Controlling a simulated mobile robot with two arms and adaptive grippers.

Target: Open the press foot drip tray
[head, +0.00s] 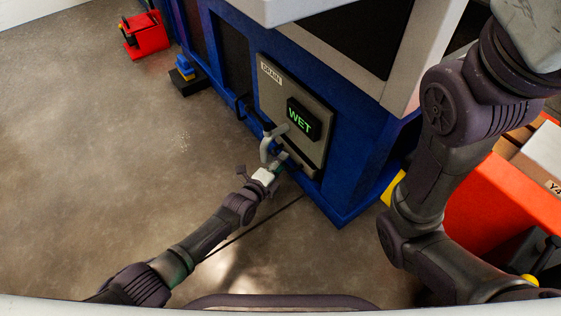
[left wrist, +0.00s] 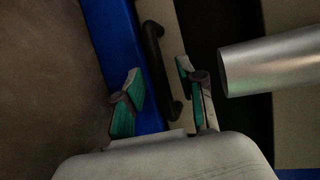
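The drip tray's beige front (left wrist: 181,23) shows in the left wrist view with a dark bar handle (left wrist: 153,52) along it. My left gripper (left wrist: 162,92) is open, its green-padded fingers apart on either side of the handle's near end. I cannot tell whether either finger touches the handle. In the head view my left gripper (head: 272,171) is low at the front of the blue press (head: 345,160), just below the grey drain pipe (head: 270,146). The gripper and pipe partly hide the tray there. My right gripper is out of view.
The silver pipe end (left wrist: 275,65) is close to the right finger. A red object (head: 145,34) stands at the back left, an orange bin (head: 497,205) at right. Floor left of the press is mostly clear.

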